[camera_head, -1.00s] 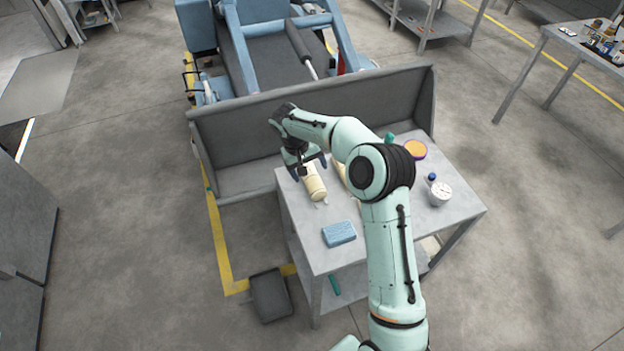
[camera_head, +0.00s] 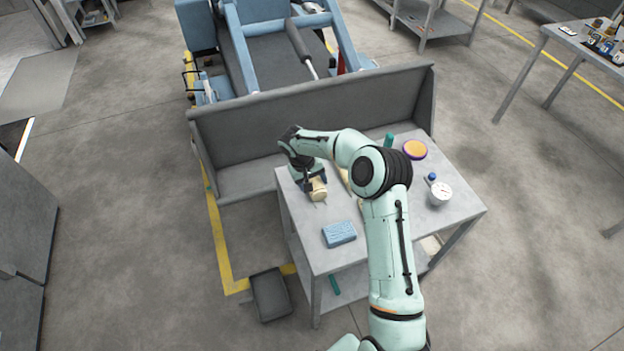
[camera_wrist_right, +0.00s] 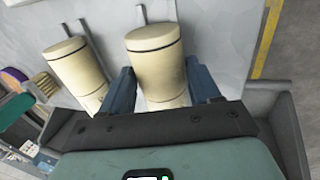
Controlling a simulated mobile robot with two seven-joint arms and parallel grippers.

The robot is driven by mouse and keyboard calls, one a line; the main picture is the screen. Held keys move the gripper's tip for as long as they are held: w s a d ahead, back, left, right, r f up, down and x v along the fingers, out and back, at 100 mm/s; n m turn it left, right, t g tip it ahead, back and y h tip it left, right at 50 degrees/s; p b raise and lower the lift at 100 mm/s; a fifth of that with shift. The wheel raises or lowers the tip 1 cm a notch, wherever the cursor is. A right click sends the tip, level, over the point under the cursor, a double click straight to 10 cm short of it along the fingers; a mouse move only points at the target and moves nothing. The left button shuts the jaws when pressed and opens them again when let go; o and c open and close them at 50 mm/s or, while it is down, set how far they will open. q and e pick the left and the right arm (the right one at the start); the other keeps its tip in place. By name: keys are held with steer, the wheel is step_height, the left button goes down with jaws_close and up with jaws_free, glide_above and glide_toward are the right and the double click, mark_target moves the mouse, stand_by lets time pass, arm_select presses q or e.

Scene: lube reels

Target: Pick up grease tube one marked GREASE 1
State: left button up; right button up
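A cream grease tube (camera_head: 319,190) with a dark line near its end lies on the grey table, partly covered by my right gripper (camera_head: 309,186). In the right wrist view this tube (camera_wrist_right: 156,55) lies between the two blue fingers of my right gripper (camera_wrist_right: 161,85), which are apart, one on each side; firm contact is not clear. A second cream tube (camera_wrist_right: 75,68) lies to its left, outside the fingers; in the head view it is mostly behind my arm. No GREASE marking is readable on either tube. My left gripper is not in view.
On the table (camera_head: 312,245) are a blue sponge-like block (camera_head: 339,234), a white dial gauge (camera_head: 439,193), a purple-and-orange round item (camera_head: 414,150) and a green item (camera_head: 389,140). A grey panel (camera_head: 310,125) stands behind the table.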

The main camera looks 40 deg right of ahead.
steer(key=c, duration=0.6)
steer(key=shift+r, duration=0.1)
